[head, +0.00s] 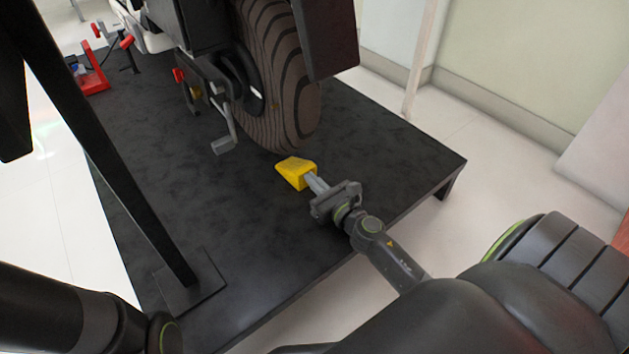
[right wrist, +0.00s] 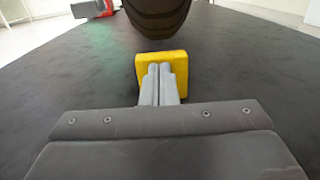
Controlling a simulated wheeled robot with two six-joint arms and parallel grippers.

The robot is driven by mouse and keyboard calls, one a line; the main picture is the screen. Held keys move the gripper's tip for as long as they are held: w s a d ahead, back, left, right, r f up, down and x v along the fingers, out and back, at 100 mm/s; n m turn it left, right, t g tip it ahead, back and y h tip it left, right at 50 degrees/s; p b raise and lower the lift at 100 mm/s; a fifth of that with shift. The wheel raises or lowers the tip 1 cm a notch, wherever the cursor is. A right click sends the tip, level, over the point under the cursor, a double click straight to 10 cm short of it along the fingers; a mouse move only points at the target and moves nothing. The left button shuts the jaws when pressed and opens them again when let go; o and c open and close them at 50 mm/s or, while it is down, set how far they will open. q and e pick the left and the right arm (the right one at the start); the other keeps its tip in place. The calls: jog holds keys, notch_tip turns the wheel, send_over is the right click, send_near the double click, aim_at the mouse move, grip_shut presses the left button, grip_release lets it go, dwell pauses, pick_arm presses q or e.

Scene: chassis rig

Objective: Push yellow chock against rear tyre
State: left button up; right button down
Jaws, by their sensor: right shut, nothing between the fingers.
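The yellow chock (head: 294,172) sits on the black platform just in front of the rear tyre (head: 281,90), with its low end toward the tyre. In the right wrist view the chock (right wrist: 145,61) stands in front of the fingertips, and the dark tyre (right wrist: 157,15) is just beyond it; a small gap seems to show between them. My right gripper (head: 312,181) is shut and empty, its fingertips at the near face of the chock, touching or almost touching. It shows in the right wrist view too (right wrist: 160,72). My left gripper is out of view; only part of that arm shows.
The black platform (head: 390,160) has free surface around the chock and an edge at the right. A dark post with a square foot (head: 190,283) stands at the left front. Red parts (head: 93,80) stand at the far left. A pedal (head: 224,140) hangs left of the tyre.

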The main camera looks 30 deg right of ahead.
aim_at(299, 165)
jog(key=w, duration=0.7)
jog(key=shift+a, duration=0.15)
jog(key=shift+w+r, duration=0.1)
jog(key=shift+w, duration=0.1)
